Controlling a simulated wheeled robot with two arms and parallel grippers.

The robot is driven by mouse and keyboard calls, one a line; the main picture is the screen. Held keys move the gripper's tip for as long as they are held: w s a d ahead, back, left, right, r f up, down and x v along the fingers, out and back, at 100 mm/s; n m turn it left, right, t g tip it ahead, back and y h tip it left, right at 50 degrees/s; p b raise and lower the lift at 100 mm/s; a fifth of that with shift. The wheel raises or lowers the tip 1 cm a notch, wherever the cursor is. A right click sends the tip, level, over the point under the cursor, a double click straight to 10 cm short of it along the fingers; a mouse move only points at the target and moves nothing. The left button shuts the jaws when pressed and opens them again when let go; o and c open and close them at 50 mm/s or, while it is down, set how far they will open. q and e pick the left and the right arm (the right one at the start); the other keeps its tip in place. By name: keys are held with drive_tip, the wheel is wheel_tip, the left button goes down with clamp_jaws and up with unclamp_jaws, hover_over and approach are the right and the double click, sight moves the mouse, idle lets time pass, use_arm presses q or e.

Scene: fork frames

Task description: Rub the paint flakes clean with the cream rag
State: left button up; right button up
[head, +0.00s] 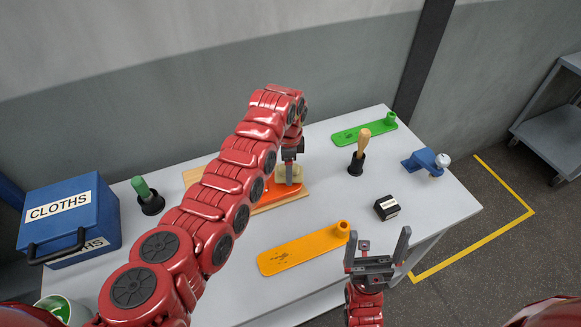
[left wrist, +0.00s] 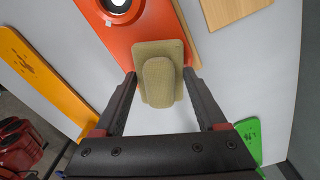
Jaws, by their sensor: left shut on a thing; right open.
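The cream rag (head: 291,173) is a khaki pad with a raised, rounded grip. In the left wrist view the rag (left wrist: 160,50) sits between the fingers, over the edge of an orange-red plate (left wrist: 118,38). In the head view this plate (head: 280,193) lies on a wooden board (head: 303,192), partly hidden by my left arm. I cannot tell whether the rag touches the plate. My right gripper (head: 378,237) is open and empty at the table's front right.
A blue CLOTHS box (head: 70,215) and a green-handled tool (head: 146,194) stand left. An orange plate (head: 300,250) lies in front, a green plate (head: 362,131) behind. A wooden-handled tool (head: 361,148), a black-and-white block (head: 387,207) and a blue clamp-like thing (head: 424,163) stand right.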

sight(279, 176)
use_arm(q)
drive_tip(key=shift+s+a+r+p, duration=0.1)
drive_tip(key=shift+s+a+p, duration=0.15)
drive_tip(key=shift+a+p, duration=0.3)
drive_tip(key=shift+s+a+p, duration=0.25)
drive_tip(key=shift+a+p, duration=0.2)
drive_tip(key=shift+a, duration=0.1)
drive_tip(key=shift+s+a, duration=0.1)
drive_tip(key=shift+a, duration=0.3)
